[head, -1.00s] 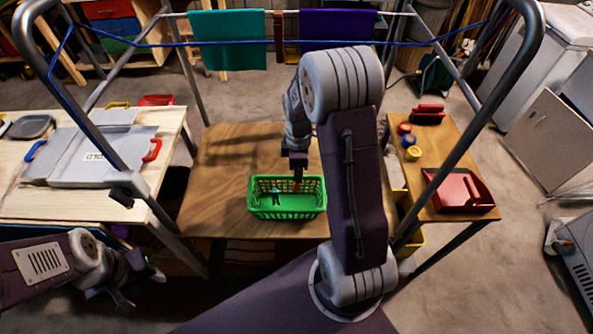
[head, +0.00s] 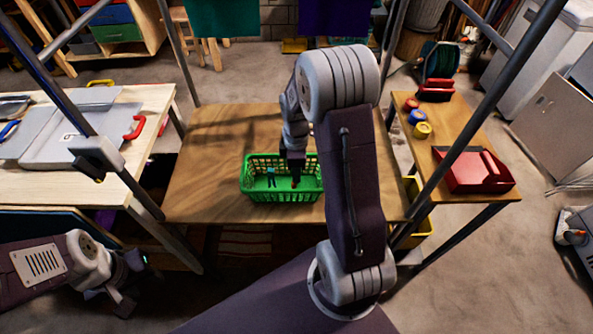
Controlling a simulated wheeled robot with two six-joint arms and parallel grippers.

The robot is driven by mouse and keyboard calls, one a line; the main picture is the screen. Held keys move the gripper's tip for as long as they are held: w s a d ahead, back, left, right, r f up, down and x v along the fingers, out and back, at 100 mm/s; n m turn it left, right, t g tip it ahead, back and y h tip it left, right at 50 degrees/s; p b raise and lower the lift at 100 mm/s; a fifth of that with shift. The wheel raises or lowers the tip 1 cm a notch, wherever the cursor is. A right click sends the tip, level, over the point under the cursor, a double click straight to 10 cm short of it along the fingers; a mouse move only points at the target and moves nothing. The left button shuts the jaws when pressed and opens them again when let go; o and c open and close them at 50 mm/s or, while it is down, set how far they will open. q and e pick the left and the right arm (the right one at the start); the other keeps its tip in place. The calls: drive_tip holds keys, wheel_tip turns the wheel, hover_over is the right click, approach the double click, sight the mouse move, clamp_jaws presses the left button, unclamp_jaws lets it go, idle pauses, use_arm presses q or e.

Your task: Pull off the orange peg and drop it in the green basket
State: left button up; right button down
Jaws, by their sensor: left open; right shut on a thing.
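The green basket (head: 283,195) stands on the brown wooden table. My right gripper (head: 294,178) reaches down inside it, towards the right half. It is shut on the orange peg (head: 295,184), of which only a small orange-red bit shows at the fingertips. I cannot tell whether the peg touches the basket floor. A small dark teal peg (head: 271,176) is in the basket to the left of the gripper. My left gripper (head: 128,285) is open and empty at the lower left, away from the basket.
A teal cloth (head: 222,18) and a purple cloth (head: 338,18) hang at the top edge. Grey frame poles slope down on both sides. A red tray (head: 473,172) and several coloured rolls are on the right bench. The brown table (head: 205,180) is clear left of the basket.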

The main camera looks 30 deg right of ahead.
drive_tip(key=shift+f, duration=0.5)
use_arm(q)
drive_tip(key=shift+f, duration=0.4)
use_arm(e)
drive_tip(key=c, duration=1.2)
unclamp_jaws()
drive_tip(key=shift+c, duration=0.2)
drive_tip(key=shift+r, duration=0.1)
use_arm(q)
drive_tip(key=shift+r+p, duration=0.75)
drive_tip(key=shift+r, duration=0.1)
use_arm(e)
wheel_tip(320, 180, up, 9)
drive_tip(key=shift+w, duration=0.1)
